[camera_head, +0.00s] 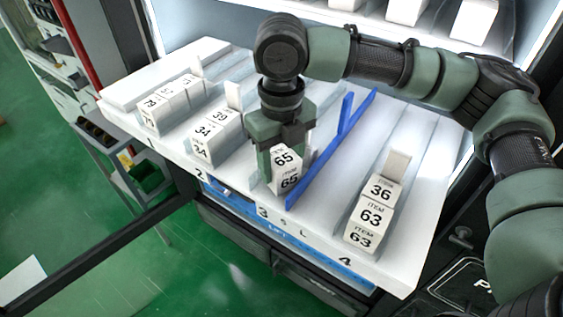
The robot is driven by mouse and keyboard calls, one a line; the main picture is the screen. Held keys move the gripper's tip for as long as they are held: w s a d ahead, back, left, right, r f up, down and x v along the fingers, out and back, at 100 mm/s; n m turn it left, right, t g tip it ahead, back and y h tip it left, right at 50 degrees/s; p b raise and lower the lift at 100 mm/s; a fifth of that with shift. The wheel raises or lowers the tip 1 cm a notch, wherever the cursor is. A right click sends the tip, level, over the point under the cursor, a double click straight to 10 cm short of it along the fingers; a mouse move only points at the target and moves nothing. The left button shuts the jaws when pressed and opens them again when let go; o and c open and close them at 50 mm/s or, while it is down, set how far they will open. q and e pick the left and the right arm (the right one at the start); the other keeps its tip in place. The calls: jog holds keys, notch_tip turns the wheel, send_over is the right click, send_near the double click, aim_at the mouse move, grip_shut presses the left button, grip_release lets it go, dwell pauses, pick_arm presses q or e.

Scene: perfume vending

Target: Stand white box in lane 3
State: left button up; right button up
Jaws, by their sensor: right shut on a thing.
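A white box (287,170) marked "ITEM 65" stands upright in lane 3 of the white sloped shelf (408,276), near the front edge above the number 3. My right gripper (285,152) is over it from above and shut on it. The gripper hides the box's upper and rear parts. I cannot tell whether the box's bottom touches the lane floor. A blue divider (325,158) runs just right of the box. My left gripper is not in view.
White boxes stand in lane 1 (165,103), lane 2 (213,137) and lane 4 (368,214). More white boxes (474,20) sit on an upper shelf at the back. A grey cart (120,150) is at the left. Green floor is open at lower left.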

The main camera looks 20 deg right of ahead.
aim_at(282, 156)
jog(key=shift+f, duration=0.5)
jog(key=o, duration=1.4)
notch_tip(282, 156, up, 12)
jog(key=shift+r+b, duration=0.1)
jog(key=shift+b, duration=0.75)
